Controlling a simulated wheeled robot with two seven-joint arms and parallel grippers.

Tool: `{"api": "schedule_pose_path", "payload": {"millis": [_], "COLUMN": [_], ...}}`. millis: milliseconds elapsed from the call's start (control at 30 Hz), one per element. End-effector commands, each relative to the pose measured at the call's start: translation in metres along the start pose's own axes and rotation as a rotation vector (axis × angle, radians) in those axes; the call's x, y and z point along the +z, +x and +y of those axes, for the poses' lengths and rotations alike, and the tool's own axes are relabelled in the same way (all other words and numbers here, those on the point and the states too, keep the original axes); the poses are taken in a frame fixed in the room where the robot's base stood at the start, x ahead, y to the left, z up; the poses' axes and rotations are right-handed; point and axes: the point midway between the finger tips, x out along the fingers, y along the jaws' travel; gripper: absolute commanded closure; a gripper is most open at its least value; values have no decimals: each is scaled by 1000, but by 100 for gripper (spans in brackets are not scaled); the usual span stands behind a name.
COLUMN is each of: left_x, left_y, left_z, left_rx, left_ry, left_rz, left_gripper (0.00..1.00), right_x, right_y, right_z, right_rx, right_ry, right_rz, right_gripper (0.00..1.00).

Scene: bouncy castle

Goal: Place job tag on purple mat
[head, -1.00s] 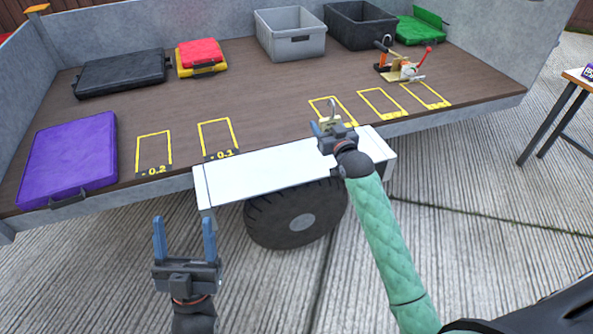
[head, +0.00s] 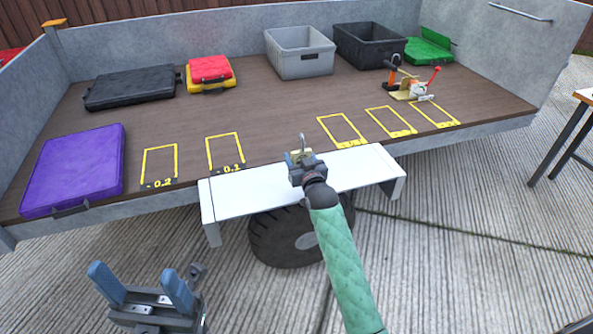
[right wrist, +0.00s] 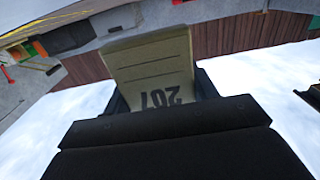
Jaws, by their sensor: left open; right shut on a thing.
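The purple mat (head: 75,168) lies flat like a closed case at the left end of the truck bed. In the right wrist view the tag (right wrist: 156,72) sits between the fingers and shows "207". My right gripper is above the white step, well right of the purple mat. My left gripper (head: 142,287) is open and empty at the lower left, below the bed's edge.
The bed (head: 260,110) has yellow outlined slots along its front, the nearest to the mat marked 0.2. Behind stand a black case (head: 130,87), a red and yellow case (head: 210,72), a grey crate (head: 300,55) and a black crate (head: 370,45). Tools (head: 412,88) lie at right.

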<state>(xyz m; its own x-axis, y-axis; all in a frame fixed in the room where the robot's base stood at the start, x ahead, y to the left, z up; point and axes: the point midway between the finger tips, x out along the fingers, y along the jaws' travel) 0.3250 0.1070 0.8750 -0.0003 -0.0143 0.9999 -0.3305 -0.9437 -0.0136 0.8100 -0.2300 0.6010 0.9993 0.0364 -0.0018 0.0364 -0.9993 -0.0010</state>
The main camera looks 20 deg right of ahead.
Motion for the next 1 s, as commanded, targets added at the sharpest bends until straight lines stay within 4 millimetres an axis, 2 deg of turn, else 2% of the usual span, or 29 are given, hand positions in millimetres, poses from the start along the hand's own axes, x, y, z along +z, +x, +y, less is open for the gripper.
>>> {"api": "schedule_pose_path", "payload": {"millis": [233, 500, 900, 933, 1000], "left_x": [1, 2, 3, 3, 3], "left_y": [-3, -8, -4, -4, -5], "left_z": [0, 2, 4, 3, 3], "left_rx": [-4, -14, -14, -14, -14], "left_ry": [-7, -27, -33, -32, -31], "left_rz": [1, 4, 12, 11, 10], "left_gripper": [33, 33, 33, 33, 33], "right_x": [10, 43, 47, 47, 47], "right_y": [3, 3, 3, 3, 3], "right_z": [-8, -8, -8, -8, -8], "right_rx": [0, 0, 0, 0, 0], "right_ry": [0, 0, 0, 0, 0], "right_rz": [0, 0, 0, 0, 1], "right_gripper": [64, 64, 64, 39, 25]}}
